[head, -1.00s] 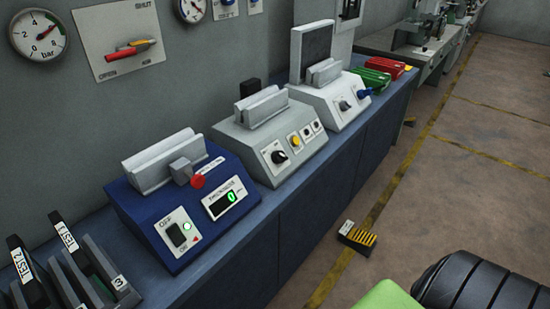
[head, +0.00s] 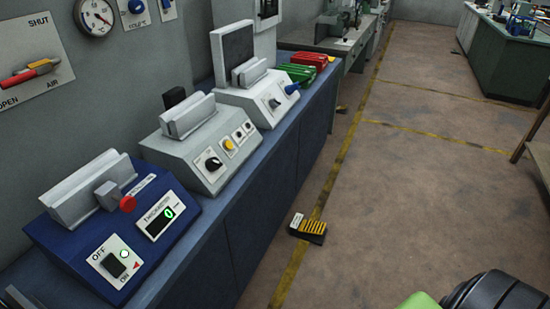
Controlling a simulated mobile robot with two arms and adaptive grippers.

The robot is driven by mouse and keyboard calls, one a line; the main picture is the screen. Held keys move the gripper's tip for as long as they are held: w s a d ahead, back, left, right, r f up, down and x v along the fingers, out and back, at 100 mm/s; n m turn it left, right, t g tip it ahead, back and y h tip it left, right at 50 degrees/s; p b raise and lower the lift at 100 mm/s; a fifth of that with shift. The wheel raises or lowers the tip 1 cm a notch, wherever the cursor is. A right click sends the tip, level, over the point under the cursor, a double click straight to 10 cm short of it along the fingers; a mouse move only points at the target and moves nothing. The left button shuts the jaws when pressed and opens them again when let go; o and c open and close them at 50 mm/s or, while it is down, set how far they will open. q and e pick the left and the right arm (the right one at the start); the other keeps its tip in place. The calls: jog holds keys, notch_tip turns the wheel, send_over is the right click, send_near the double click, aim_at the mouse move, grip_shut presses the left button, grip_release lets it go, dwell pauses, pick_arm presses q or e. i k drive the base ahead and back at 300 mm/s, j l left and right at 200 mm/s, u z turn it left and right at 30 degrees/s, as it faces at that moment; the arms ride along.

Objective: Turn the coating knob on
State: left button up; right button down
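A grey machine (head: 195,140) stands on the blue bench, with a black rotary knob (head: 213,163), a yellow button (head: 228,144) and two small controls on its sloped front. A second grey machine (head: 243,92) behind it has a small dark knob (head: 273,103) and a blue lever (head: 292,88). The nearest machine is a blue tachometer box (head: 110,240) with an OFF/ON switch (head: 114,264) and a green digit lit. I cannot read which knob is labelled coating. Neither of my grippers is in view.
Red and green boxes (head: 306,62) lie past the second machine. A black and yellow pedal (head: 308,228) is on the floor beside the blue bench (head: 240,210). The floor (head: 420,180) to the right is largely clear. My own green and black parts show at bottom right.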

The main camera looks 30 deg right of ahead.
aim_at(212, 164)
jog(key=z, duration=0.55)
jog(key=u, duration=0.3)
jog(key=i+l+u, duration=0.15)
jog(key=l+u, duration=0.25)
jog(key=l, duration=0.45)
jog(key=l+u, duration=0.45)
jog(key=l, duration=0.4)
